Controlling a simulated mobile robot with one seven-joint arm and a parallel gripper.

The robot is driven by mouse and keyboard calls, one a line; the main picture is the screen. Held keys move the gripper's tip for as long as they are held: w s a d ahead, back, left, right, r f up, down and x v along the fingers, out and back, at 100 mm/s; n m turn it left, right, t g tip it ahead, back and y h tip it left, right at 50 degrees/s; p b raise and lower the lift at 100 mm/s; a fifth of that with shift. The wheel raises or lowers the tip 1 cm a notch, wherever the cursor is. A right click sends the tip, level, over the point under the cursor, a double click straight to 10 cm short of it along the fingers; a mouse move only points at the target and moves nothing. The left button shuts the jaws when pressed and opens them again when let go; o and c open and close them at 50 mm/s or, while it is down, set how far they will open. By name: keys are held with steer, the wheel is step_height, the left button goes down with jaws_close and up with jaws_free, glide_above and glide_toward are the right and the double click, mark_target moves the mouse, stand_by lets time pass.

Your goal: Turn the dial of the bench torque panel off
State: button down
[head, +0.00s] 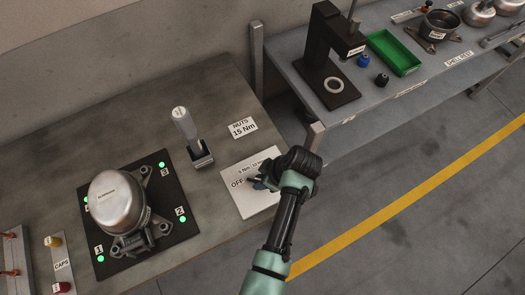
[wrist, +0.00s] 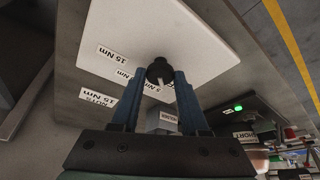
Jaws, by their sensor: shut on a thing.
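The bench torque panel (head: 240,204) is a pale plate at the bench's right edge, with OFF at its left and Nm labels along its far side. It also shows in the wrist view (wrist: 150,30). Its dial (wrist: 160,66) is a small black knob with a white mark, seen in the wrist view; my gripper hides it in the head view. My gripper (head: 262,184) is over the panel. In the wrist view its two blue fingers (wrist: 160,76) are shut on the dial, one on each side. I cannot tell which label the mark points at.
A metal compressor (head: 117,203) sits on a dark plate with green lights. An upright tool (head: 185,125) stands in a holder beside a NUTS 15 Nm card (head: 242,128). A black press (head: 325,60) and a green tray (head: 394,52) are on the second bench.

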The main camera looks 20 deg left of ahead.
steer(key=shift+w+n+g+b, duration=0.1)
steer(key=shift+n+g+b, duration=0.45)
steer(key=shift+n, duration=0.75)
steer(key=shift+c, duration=2.1)
jaws_free()
steer(key=b+v, duration=0.1)
steer(key=v, duration=1.2)
steer(key=shift+a, duration=0.1)
